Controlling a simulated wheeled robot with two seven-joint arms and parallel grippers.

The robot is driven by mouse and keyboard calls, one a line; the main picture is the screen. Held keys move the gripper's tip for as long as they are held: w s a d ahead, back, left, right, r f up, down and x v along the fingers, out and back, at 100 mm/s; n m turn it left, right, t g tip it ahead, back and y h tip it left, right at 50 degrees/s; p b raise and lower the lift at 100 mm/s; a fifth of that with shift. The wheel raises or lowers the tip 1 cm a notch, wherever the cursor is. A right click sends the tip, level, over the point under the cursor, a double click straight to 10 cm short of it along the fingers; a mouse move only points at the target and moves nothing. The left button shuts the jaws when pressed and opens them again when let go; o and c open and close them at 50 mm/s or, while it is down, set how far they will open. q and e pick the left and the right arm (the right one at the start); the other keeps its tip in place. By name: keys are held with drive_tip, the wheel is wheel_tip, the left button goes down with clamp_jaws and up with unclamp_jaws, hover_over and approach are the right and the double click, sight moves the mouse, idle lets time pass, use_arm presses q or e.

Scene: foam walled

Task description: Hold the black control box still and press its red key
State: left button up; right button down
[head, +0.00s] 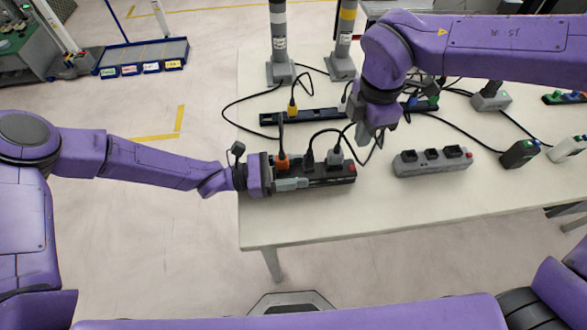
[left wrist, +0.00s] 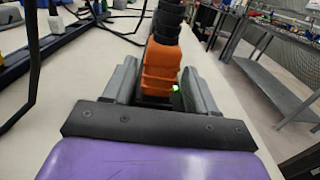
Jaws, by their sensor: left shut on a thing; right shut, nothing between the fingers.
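The black control box (head: 322,176) lies on the table, with an orange plug (head: 282,162) and dark plugs standing in its top. Its red key (head: 352,167) is at the right end. My left gripper (head: 287,184) is shut on the box's left end. In the left wrist view its fingers (left wrist: 158,92) flank the box end, with the orange plug (left wrist: 161,66) rising between them and a small green light beside it. My right gripper (head: 374,138) is shut and empty, above the table just right of and behind the red key, apart from it as far as I can tell.
A grey strip (head: 433,163) with black sockets lies to the right. Another black strip (head: 300,117) lies behind, with posts (head: 280,70) and looping black cables around it. The table's front strip (head: 380,212) is clear.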

idle(0.4)
use_arm(q)
drive_tip(key=shift+a, duration=0.1)
drive_tip(key=shift+d, duration=0.2)
drive_tip(key=shift+a, duration=0.15)
use_arm(e)
drive_tip(key=n+y, duration=0.1)
drive_tip(key=y, duration=0.2)
drive_tip(key=r+n+t+y, duration=0.1)
drive_tip(key=y, duration=0.2)
drive_tip(key=n+t+y, duration=0.1)
drive_tip(key=y, duration=0.1)
drive_tip(key=shift+s+d+r+n+y, duration=0.15)
drive_tip(key=shift+s+d+n+y, duration=0.1)
drive_tip(key=shift+d+n+y, duration=0.15)
